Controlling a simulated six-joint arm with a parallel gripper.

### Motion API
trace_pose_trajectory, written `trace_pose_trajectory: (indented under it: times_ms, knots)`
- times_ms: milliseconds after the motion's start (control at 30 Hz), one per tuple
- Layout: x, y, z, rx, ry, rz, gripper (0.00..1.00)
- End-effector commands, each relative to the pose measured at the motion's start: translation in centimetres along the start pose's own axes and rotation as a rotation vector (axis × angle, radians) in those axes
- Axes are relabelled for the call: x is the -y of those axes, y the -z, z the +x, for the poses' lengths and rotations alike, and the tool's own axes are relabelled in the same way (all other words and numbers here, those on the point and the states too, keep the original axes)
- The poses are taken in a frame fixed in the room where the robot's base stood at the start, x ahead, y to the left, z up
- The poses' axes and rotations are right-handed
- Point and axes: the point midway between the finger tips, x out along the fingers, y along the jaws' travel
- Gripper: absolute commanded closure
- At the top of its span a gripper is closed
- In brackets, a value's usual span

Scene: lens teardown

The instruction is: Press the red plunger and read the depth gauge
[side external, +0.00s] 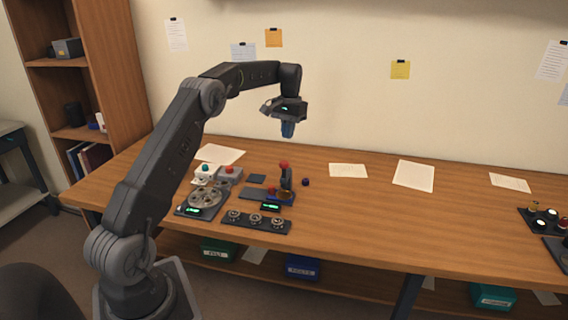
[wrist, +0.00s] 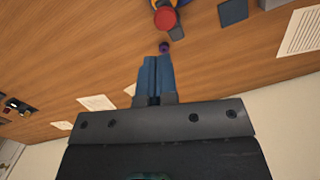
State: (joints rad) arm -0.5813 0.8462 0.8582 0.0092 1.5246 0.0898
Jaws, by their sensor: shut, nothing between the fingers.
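The red plunger (side external: 284,165) is a red knob on top of a dark upright stand. In the wrist view, the red knob (wrist: 165,18) shows at the top edge, beyond my fingertips. A small dark box with a green-lit readout (side external: 270,206), likely the depth gauge, sits at the foot of the stand; its digits are too small to read. My gripper (side external: 288,131) is shut and empty, pointing down in the air above the plunger and apart from it. Its blue fingers (wrist: 156,62) lie together in the wrist view.
A small dark purple ball (side external: 305,182) lies right of the stand. A disc device (side external: 204,198) with another green readout is on the left, and a dark strip with round fittings (side external: 256,222) is in front. The table's middle right holds only papers (side external: 414,175).

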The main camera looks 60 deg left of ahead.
Motion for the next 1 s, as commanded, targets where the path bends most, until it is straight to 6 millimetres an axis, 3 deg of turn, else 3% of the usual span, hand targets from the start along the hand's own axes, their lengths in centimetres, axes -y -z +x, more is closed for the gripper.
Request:
trace_pose_trajectory:
  times_ms: [567,1000]
  knots:
    - [0.8,0.6,1.1,0.013,-0.002,-0.011,1.0]
    - [0.8,0.4,6.0,0.015,-0.002,-0.012,1.0]
